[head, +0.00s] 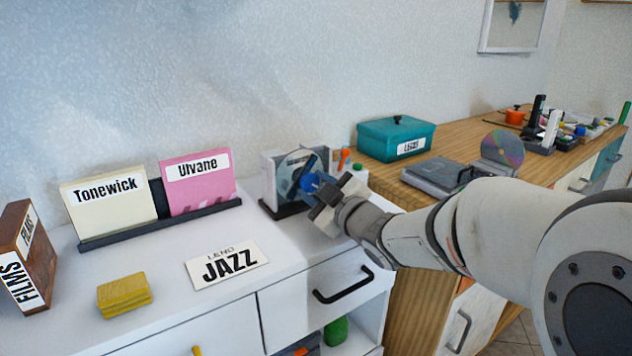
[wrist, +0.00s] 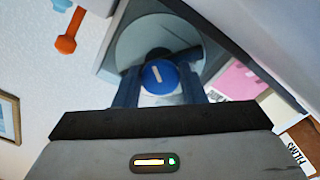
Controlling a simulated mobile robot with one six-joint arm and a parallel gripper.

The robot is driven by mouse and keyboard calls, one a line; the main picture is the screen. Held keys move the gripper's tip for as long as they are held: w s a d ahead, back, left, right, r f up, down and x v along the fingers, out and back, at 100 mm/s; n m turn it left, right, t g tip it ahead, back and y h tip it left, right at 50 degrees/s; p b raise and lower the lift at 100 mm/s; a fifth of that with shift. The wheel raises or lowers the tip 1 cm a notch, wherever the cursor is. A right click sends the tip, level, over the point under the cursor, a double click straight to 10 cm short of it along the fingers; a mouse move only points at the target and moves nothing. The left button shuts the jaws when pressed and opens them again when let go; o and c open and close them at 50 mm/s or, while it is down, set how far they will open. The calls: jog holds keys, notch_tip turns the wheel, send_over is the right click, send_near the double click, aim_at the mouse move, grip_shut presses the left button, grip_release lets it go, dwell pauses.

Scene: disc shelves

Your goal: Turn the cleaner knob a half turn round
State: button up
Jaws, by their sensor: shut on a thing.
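The cleaner (head: 268,168) is an upright grey and white unit with a disc (head: 298,172) on its face, standing on the white cabinet. Its round blue knob (wrist: 160,76) has a short white mark, which runs roughly upright in the wrist view. My gripper (head: 318,188) reaches in from the right and is shut on the knob, with one finger on each side of it in the wrist view (wrist: 164,88). In the head view the gripper hides part of the knob and the lower disc.
A black rack (head: 160,222) holds the Tonewick and Ulvane sleeves to the left. A JAZZ card (head: 227,264) and a yellow block (head: 124,296) lie in front. An orange-ended item (head: 344,156) stands close behind my gripper. A teal box (head: 368,143) is on the wooden cabinet.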

jog(key=m+p, duration=0.2)
jog(key=m, duration=0.3)
jog(key=shift+s+a, duration=0.1)
jog(key=shift+a, duration=0.05)
jog(key=m+p, duration=0.2)
jog(key=m, duration=0.3)
jog(key=shift+a, duration=0.1)
jog(key=shift+f+m, duration=0.1)
jog(key=shift+m, duration=0.2)
jog(key=o, duration=1)
jog(key=p+v, duration=0.1)
jog(key=v, duration=0.7)
jog(key=shift+p, duration=0.3)
